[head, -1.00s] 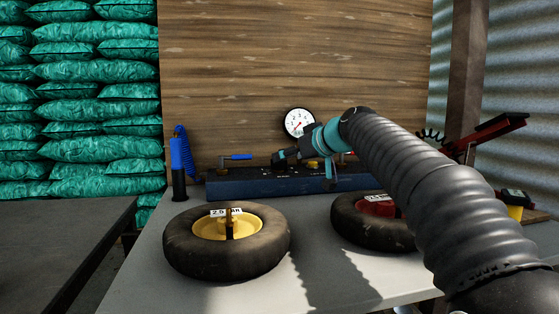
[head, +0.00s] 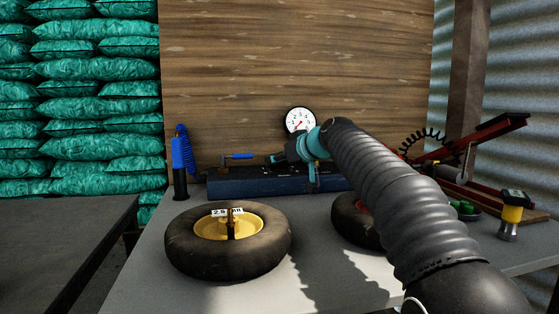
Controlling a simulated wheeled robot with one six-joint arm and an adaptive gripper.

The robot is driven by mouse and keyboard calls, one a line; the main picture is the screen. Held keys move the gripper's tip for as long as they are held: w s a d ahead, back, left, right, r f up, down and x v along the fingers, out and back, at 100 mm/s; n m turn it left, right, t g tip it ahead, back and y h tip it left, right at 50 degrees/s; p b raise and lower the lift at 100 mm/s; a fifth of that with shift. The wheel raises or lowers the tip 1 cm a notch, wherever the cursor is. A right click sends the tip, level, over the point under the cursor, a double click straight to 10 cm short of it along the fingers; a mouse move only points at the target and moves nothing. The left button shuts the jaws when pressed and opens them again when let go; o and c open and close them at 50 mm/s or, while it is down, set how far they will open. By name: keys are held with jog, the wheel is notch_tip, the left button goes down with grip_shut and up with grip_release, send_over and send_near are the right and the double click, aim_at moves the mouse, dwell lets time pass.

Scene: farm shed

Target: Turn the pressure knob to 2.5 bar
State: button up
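The pressure gauge (head: 299,121) has a white dial with a red needle and stands at the back of the bench. Its markings are too small to read surely. A dark blue panel box (head: 240,183) lies below it. My gripper (head: 278,160) reaches over the top of this box, just below and left of the gauge. The pressure knob cannot be made out; it may be hidden by the gripper. Whether my fingers are closed on it cannot be seen. A yellow-rimmed wheel (head: 180,247) carries a tag that seems to read 2.5.
A blue-handled lever (head: 237,156) is left of my gripper. A blue coiled hose (head: 183,150) stands at the box's left end. A second tyre (head: 350,222) is partly behind my arm. A yellow-and-black device (head: 512,213) and a red-framed tool (head: 495,133) are at the right.

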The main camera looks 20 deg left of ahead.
jog(key=shift+r+m+t+h+p, duration=0.1)
jog(key=shift+m+t+h+p, duration=0.2)
jog(key=shift+m+t+p, duration=0.15)
jog(key=shift+c, duration=0.3)
jog(key=shift+r+m+t+h+p, duration=0.1)
jog(key=shift+m+t+h+p, duration=0.65)
jog(key=shift+p, duration=0.45)
jog(key=m+t+h+p, duration=0.1)
jog(key=m+p, duration=0.1)
jog(key=p, duration=0.1)
jog(key=shift+a+h, duration=0.1)
jog(key=shift+h, duration=0.15)
jog(key=shift+f+m+t+h+b, duration=0.3)
jog(key=shift+f+m+t+h, duration=0.05)
jog(key=shift+m+t+h, duration=0.4)
jog(key=shift+b, duration=0.3)
jog(key=shift+r+m+t+h+b, duration=0.1)
jog(key=shift+m+t+h+b, duration=0.15)
jog(key=shift+m+h+b, duration=1)
jog(key=o, duration=1.2)
jog(key=shift+n, duration=0.3)
jog(key=shift+c, duration=0.2)
